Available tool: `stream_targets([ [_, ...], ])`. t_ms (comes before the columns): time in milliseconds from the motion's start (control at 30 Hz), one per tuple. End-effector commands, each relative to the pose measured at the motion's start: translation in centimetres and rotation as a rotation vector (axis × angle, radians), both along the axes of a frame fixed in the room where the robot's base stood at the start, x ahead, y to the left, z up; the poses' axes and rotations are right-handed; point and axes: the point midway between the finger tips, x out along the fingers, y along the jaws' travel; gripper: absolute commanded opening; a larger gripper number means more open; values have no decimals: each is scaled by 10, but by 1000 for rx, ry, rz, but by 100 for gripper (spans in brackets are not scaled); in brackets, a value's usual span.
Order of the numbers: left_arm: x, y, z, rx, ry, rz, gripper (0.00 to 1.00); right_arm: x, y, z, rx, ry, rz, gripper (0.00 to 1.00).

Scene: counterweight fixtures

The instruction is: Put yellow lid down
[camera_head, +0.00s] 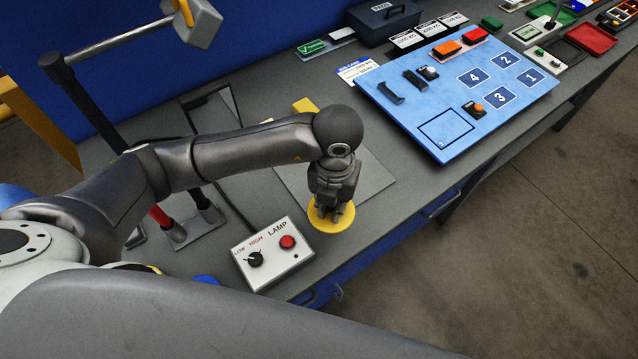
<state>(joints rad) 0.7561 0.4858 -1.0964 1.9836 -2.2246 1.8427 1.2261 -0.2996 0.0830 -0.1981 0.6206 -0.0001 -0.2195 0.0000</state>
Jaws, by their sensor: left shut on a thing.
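The yellow lid (332,222) is a round flat disc near the front edge of the grey workbench (400,215). My left gripper (332,211) points down over the lid and is shut on it; the fingers hide the lid's middle. I cannot tell whether the lid touches the bench or hangs just above it. A flat grey plate (375,178) lies behind the gripper, with a yellow block (305,106) at its far end. My right gripper is not in view.
A lamp control box (272,254) with a knob and red button stands left of the lid. A blue numbered board (455,95) lies to the right. A dark toolbox (384,20) stands at the back. Bare bench lies between lid and board.

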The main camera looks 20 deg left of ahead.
Motion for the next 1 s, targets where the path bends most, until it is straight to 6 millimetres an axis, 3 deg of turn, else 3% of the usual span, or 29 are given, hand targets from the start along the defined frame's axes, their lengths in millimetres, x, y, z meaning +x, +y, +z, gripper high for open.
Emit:
stream_targets([
  [267,4,-1,-4,2,3,129,0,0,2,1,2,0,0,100],
  [667,82,44,-49,1,1,136,0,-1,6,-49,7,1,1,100],
  [800,96,51,-72,1,2,131,0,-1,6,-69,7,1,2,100],
  [1000,110,59,-89,0,2,128,0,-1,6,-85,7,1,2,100],
])
